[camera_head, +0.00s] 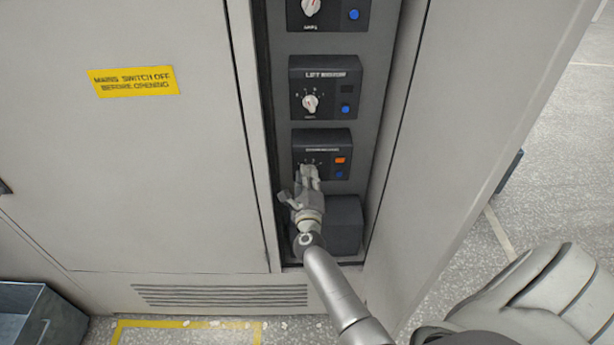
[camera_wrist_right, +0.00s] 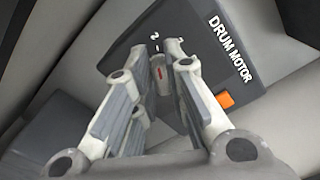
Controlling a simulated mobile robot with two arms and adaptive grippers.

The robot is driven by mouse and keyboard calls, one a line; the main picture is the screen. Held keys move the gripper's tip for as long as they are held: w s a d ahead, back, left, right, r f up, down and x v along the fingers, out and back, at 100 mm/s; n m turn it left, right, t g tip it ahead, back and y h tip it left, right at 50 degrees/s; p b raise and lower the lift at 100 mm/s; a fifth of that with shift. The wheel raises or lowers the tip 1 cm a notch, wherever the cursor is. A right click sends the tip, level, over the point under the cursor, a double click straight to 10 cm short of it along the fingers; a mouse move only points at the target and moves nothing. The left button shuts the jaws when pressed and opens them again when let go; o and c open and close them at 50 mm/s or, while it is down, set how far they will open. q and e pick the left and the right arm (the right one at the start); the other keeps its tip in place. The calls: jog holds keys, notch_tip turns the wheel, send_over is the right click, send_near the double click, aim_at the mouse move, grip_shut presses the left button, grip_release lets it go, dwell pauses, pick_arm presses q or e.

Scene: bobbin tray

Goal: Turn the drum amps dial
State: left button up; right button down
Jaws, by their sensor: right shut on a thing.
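The drum motor panel (camera_head: 313,147) is a dark box on the grey column inside the open cabinet, with an orange indicator (camera_head: 340,160) and a blue button (camera_head: 339,174). Its dial is hidden behind my right gripper (camera_head: 310,172) in the head view. The "DRUM MOTOR" label (camera_wrist_right: 231,50) is readable. My left gripper is out of view.
The lift panel (camera_head: 324,75) with its own white dial (camera_head: 310,104) is just above, and another panel (camera_head: 328,16) is at the top. A dark box (camera_head: 345,225) is below. Cabinet walls flank the recess closely. A dark bin (camera_head: 40,320) stands at lower left.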

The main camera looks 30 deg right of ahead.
jog(key=c, duration=1.5)
grip_release()
jog(key=shift+o, duration=0.2)
jog(key=shift+a, duration=0.1)
jog(key=v, duration=0.7)
jog(key=shift+s+a, duration=0.15)
jog(key=shift+s, duration=0.05)
